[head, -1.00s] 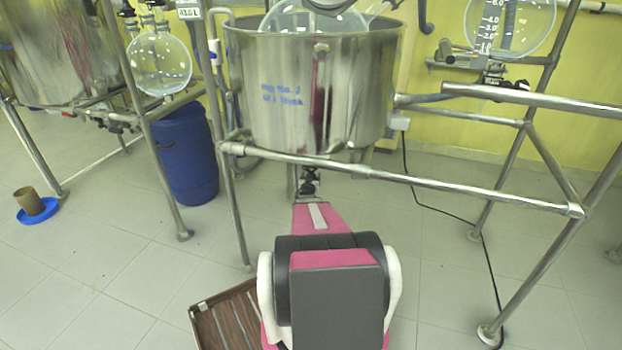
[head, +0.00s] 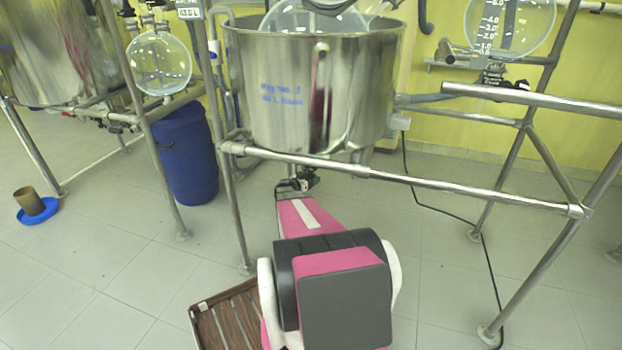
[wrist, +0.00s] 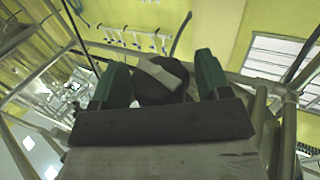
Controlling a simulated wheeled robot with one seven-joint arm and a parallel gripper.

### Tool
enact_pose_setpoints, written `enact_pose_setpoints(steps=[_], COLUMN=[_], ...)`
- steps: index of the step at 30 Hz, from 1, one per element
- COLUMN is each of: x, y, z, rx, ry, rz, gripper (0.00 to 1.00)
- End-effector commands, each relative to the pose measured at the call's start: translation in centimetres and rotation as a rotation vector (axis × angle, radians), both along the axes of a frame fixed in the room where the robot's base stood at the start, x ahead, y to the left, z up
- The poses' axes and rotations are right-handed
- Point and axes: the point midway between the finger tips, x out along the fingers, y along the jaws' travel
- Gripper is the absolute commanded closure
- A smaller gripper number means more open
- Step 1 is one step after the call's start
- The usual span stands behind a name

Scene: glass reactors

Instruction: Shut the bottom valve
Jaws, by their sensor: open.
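The steel vessel (head: 265,95) with blue lettering hangs in a pipe frame in the head view. My gripper (head: 303,181) is just below its underside, small and dark there. In the wrist view my gripper (wrist: 158,75) is open, with a green-padded finger on each side. A dark rounded part with a pale flat strip, which looks like the bottom valve (wrist: 162,88), shows between the fingers. I cannot tell whether either finger touches it, nor which way its handle is turned. In the head view the valve cannot be told apart from the gripper.
The frame's front rail (head: 400,182) crosses above my arm. A blue drum (head: 187,160) stands at the left behind a frame leg. A brown slatted crate (head: 232,316) lies on the floor beside my arm. A black cable (head: 450,215) trails at the right; much tiled floor is clear.

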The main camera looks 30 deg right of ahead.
Motion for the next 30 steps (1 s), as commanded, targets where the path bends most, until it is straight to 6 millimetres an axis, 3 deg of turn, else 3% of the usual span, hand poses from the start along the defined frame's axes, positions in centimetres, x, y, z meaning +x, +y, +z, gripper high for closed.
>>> enact_pose_setpoints(steps=[6, 7, 10, 17, 30], x=[-0.05, -0.05, -0.04, -0.26, -0.22], y=[0.02, 0.02, 0.02, 0.02, -0.04], z=[0.01, 0.01, 0.01, 0.11, 0.08], rx=[0.0, 0.0, 0.0, -0.001, 0.0], ry=[0.0, 0.0, 0.0, 0.001, 0.001], rz=[-0.007, -0.007, -0.006, 0.04, 0.444], gripper=[0.3, 0.36, 0.69, 0.68, 0.68])
